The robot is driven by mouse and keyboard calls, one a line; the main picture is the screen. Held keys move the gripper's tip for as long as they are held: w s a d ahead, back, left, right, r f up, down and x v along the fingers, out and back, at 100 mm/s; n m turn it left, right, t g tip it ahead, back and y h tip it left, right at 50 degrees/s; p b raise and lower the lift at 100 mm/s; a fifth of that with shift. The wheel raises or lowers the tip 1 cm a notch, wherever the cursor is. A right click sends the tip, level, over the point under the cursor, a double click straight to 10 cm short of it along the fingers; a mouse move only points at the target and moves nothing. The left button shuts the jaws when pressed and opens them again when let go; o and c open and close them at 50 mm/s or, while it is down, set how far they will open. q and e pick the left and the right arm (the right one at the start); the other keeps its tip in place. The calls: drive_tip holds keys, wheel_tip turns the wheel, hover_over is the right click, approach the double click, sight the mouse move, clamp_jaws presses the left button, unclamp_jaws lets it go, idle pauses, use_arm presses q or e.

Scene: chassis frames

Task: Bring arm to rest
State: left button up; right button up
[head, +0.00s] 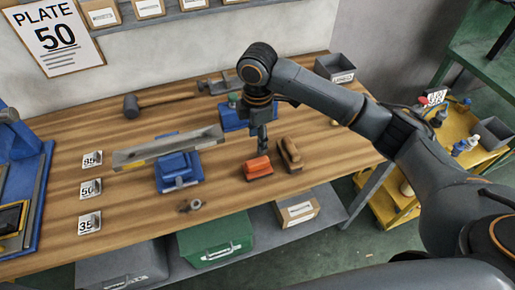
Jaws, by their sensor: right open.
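My right arm (340,100) reaches in from the right over the wooden workbench (150,200) and bends down at the wrist. My right gripper (263,146) points down and is open, just above or behind an orange block (258,169). I cannot tell whether the fingertips touch the block. A brown block-like tool (290,156) lies just right of the orange block. My left gripper is not in view.
A grey metal bar (168,148) rests on a blue fixture (179,172) left of the gripper. Another blue fixture (233,118) stands behind it. A grey bin (336,67) stands at the back right. A yellow cart (465,155) is right of the bench.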

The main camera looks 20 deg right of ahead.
drive_tip(key=shift+r, duration=0.5)
drive_tip(key=shift+f, duration=0.1)
